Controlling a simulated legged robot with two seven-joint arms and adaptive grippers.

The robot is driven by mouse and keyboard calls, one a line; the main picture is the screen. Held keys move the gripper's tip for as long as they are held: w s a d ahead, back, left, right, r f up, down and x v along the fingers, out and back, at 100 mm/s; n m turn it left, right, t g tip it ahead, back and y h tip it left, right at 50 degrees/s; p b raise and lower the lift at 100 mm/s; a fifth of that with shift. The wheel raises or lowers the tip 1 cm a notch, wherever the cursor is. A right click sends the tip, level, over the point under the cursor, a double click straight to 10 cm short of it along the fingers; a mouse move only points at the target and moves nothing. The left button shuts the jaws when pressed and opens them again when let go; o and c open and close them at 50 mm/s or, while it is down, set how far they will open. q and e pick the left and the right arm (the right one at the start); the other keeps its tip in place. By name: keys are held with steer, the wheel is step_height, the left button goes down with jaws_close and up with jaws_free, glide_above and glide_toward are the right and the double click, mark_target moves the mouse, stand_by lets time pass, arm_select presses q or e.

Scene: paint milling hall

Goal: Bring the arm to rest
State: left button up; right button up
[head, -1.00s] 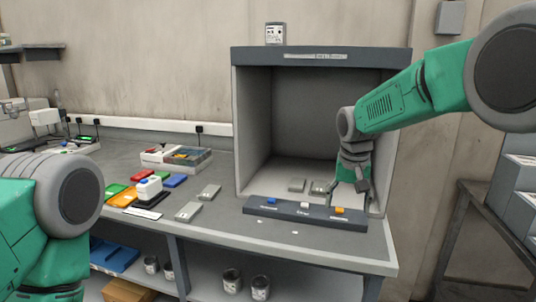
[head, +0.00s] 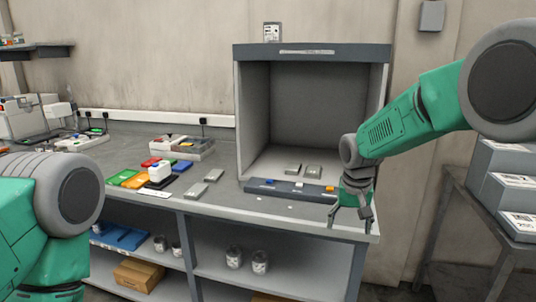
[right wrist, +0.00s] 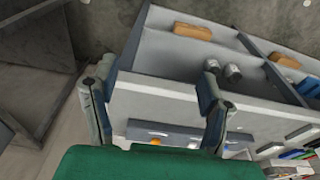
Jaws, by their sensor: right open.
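My right arm comes in from the right in the head view, green with dark grey joints. Its right gripper (head: 350,219) points down at the front right edge of the workbench (head: 240,212), in front of the grey booth (head: 311,52). In the right wrist view the two fingers of the right gripper (right wrist: 158,100) are spread apart with nothing between them. My left arm shows only as a green link and grey joint at the lower left of the head view; its gripper is out of the picture.
A dark strip with blue, white and orange blocks (head: 290,187) lies at the booth's front; two grey plates (head: 303,170) lie inside. Coloured cards (head: 130,179) and a white bottle (head: 159,171) are at left. Cans (head: 233,257) stand on the lower shelf. Boxes (head: 505,165) stand at right.

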steer(key=s+d+f+n+b, duration=0.1)
steer(key=s+d+f, duration=0.1)
steer(key=s+f, duration=0.8)
steer(key=s+d+f+n, duration=0.1)
steer(key=s+d+f, duration=0.1)
steer(key=s+f, duration=0.85)
steer(key=s+d+f, duration=0.1)
steer(key=s+f, duration=0.2)
steer(key=s, duration=0.9)
steer(key=s+d+f+n+g+b, duration=0.1)
steer(key=s+f, duration=0.3)
steer(key=s, duration=0.7)
steer(key=shift+s+d, duration=0.35)
steer(key=shift+d, duration=0.45)
steer(key=shift+w+d, duration=0.15)
steer(key=shift+d, duration=0.05)
steer(key=shift+a, duration=0.1)
